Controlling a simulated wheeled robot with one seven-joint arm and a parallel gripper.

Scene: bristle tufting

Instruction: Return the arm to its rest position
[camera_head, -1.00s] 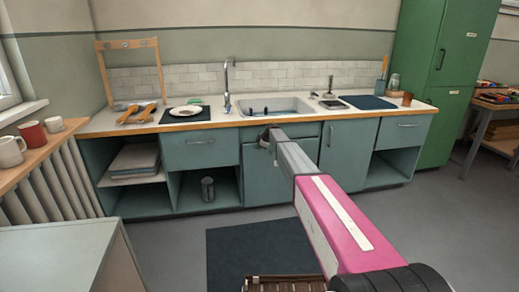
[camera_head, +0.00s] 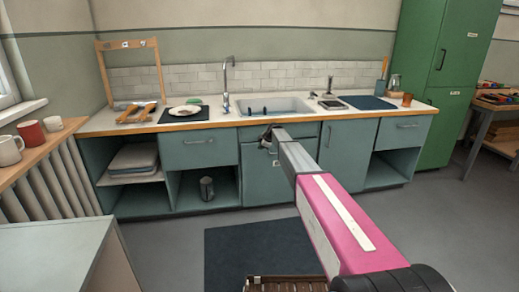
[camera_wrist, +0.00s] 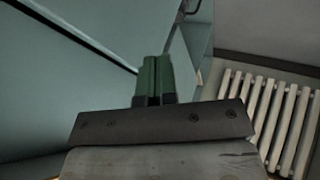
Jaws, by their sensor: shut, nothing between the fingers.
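My arm, grey and pink, reaches forward from the bottom right in the head view. My gripper (camera_head: 268,138) is at its far end, in front of the teal cabinet (camera_head: 263,178) under the sink, and it looks small and partly hidden there. In the wrist view my gripper (camera_wrist: 154,62) shows two green fingers side by side, shut with nothing between them. Teal cabinet fronts (camera_wrist: 65,85) fill the left of that view.
A counter (camera_head: 228,120) carries a sink (camera_head: 275,105), a plate (camera_head: 183,111) and a wooden rack. A radiator (camera_head: 68,180) stands at the left, also in the wrist view (camera_wrist: 275,115). A dark mat (camera_head: 258,250) lies on open floor. A green cabinet (camera_head: 440,80) stands at the right.

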